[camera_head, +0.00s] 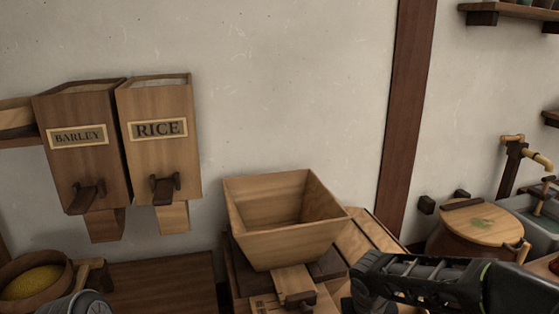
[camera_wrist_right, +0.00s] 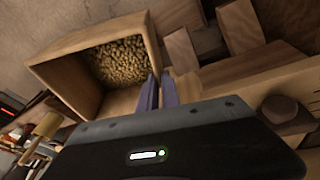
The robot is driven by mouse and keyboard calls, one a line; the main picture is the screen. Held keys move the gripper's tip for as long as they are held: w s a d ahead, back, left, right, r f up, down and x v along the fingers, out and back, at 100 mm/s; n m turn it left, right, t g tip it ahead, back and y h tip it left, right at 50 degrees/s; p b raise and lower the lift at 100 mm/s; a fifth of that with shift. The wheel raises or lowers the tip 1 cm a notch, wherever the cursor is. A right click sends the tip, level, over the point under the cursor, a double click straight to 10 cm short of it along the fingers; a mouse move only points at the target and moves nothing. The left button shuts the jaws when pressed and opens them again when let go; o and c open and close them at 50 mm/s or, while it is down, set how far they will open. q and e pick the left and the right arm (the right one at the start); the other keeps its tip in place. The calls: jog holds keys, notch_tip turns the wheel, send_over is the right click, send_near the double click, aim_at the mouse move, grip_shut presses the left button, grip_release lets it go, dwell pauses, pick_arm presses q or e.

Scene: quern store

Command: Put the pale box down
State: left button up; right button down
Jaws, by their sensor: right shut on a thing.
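The pale box (camera_wrist_right: 140,25) shows in the right wrist view as an open wooden box with a heap of tan grain (camera_wrist_right: 118,62) inside. It looks tilted in that view. The two dark fingers of my right gripper (camera_wrist_right: 158,92) are shut at its near right wall. In the head view my right gripper (camera_head: 358,287) is at the bottom, right of and below a wooden hopper (camera_head: 285,245). I cannot pick out the pale box in the head view. My left gripper's fingers are not in view; only a grey part of my left arm shows at the bottom left.
Bins marked BARLEY (camera_head: 85,165) and RICE (camera_head: 160,110) hang on the wall at left. A bowl of yellow grain (camera_head: 30,283) stands at bottom left. The dark wooden top (camera_head: 165,285) beside the hopper looks bare. A lidded tub (camera_head: 480,223) and brass tap (camera_head: 535,158) are at right.

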dwell(0.8)
jog(key=shift+h, duration=0.3)
jog(key=f, duration=0.3)
jog(key=s+f, duration=0.1)
jog(key=f, duration=0.2)
jog(key=d+f, duration=0.1)
jog(key=f, duration=0.2)
jog(key=shift+s, duration=0.3)
jog(key=f, duration=0.1)
jog(key=s+f, duration=0.1)
jog(key=f, duration=0.1)
jog(key=s+a+f, duration=0.1)
jog(key=f, duration=0.1)
jog(key=shift+s+f, duration=0.1)
jog(key=shift+f, duration=0.05)
jog(key=shift+d, duration=0.1)
